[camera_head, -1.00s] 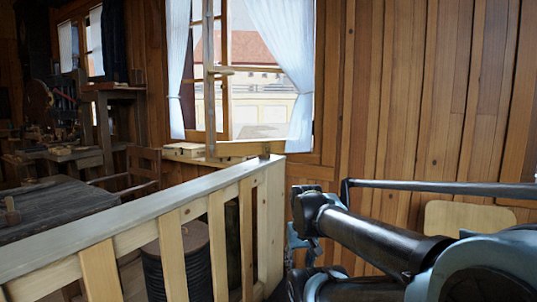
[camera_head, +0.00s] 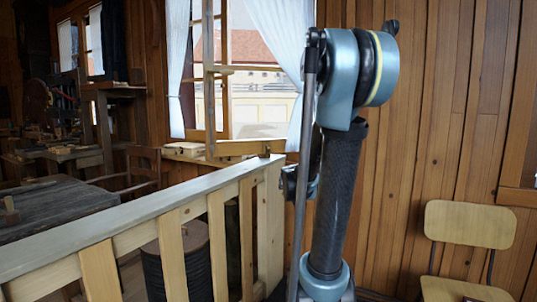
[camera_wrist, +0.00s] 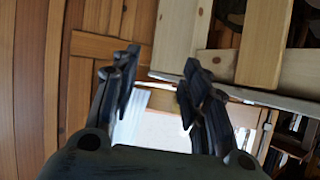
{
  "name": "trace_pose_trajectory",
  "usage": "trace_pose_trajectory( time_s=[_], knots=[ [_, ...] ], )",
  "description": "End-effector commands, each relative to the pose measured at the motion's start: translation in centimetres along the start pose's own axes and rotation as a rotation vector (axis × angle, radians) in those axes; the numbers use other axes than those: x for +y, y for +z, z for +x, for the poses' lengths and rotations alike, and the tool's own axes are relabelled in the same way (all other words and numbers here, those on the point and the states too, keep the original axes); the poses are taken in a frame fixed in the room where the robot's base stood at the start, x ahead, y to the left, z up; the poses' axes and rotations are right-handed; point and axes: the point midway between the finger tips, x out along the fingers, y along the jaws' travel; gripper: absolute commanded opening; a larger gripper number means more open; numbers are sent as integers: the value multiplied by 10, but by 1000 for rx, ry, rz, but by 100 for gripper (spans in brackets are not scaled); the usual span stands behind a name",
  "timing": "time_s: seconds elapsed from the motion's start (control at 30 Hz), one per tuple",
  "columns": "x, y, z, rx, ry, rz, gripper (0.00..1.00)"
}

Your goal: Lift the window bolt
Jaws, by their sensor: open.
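The open window (camera_head: 250,90) is at the upper middle of the head view, with a wooden casement (camera_head: 210,85) swung inward. A small dark piece (camera_head: 264,152) sits at the end of the casement's lower rail. I cannot tell whether it is the bolt. My gripper (camera_wrist: 160,58) is open and empty in the wrist view, its two dark fingers apart. The bright window (camera_wrist: 160,125) shows beyond and between the fingers, at a distance. No bolt can be made out between them.
A wooden railing (camera_head: 130,215) runs across the front left and also shows in the wrist view (camera_wrist: 262,40). A black spool (camera_head: 178,265) stands behind it. A chair (camera_head: 468,224) is at the right by the plank wall. A workbench (camera_head: 60,208) is at the left.

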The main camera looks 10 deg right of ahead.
Motion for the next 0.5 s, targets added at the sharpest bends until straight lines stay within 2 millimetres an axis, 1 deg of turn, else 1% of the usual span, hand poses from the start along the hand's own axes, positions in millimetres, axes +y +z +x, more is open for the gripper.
trace_pose_trajectory(
  time_s=[0.03,0.2,0.4,0.5],
  knots=[
    [-2,-12,14,42,-8,6,41],
    [-11,-45,50,188,-44,29,41],
    [-23,-76,88,355,-102,52,41],
    [-29,-87,104,435,-139,60,41]
  ],
)
